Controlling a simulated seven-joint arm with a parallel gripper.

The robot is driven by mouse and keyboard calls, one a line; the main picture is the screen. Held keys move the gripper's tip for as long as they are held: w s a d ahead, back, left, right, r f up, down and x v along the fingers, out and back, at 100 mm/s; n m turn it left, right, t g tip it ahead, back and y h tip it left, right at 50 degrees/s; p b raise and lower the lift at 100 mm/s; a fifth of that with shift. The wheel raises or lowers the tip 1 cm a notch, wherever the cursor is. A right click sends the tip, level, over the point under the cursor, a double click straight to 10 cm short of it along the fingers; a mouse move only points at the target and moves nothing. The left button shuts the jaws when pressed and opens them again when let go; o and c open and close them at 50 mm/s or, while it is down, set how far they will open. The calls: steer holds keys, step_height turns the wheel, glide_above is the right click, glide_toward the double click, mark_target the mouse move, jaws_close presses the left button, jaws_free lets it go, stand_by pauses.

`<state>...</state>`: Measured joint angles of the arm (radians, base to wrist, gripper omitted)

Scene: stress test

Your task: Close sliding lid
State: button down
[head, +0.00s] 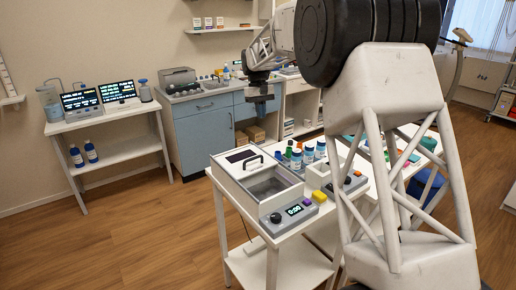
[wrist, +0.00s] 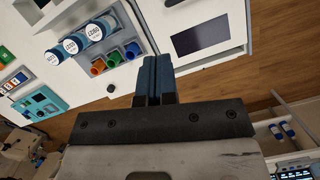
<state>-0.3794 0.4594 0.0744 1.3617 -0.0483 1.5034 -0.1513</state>
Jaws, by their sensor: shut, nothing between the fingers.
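The white box (head: 232,186) with the sliding lid stands on the white table in the head view. My gripper (head: 262,114) points down, behind and above the box, apart from the lid. In the wrist view my gripper (wrist: 155,62) has its two blue fingers together and empty.
A control unit (head: 297,211) with a knob and display is at the box's front. A blue cabinet (head: 207,128) is behind. My arm hides part of the table.

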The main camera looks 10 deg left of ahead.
steer(key=w+a+f, duration=0.3)
steer(key=a, duration=0.1)
steer(key=shift+a+n, duration=0.25)
steer(key=shift+n, duration=0.05)
steer(key=shift+s+f, duration=0.1)
glide_toward(258, 161)
steer(key=shift+w+a+f, duration=0.25)
steer(key=shift+w+f, duration=0.15)
steer(key=shift+f, duration=0.2)
steer(key=shift+w+a+f, duration=0.2)
steer(key=shift+w+f, duration=0.25)
steer(key=shift+f, duration=0.15)
steer(key=shift+s+d+f, duration=0.25)
steer(key=shift+s+d, duration=0.05)
steer(key=shift+s, duration=0.25)
steer(key=shift+s+d+f, duration=0.25)
steer(key=shift+s+d, duration=0.1)
steer(key=shift+s, duration=0.15)
steer(key=shift+s+d+f, duration=0.15)
steer(key=shift+s+d, duration=0.25)
steer(key=shift+s, duration=0.3)
steer(key=shift+d, duration=0.1)
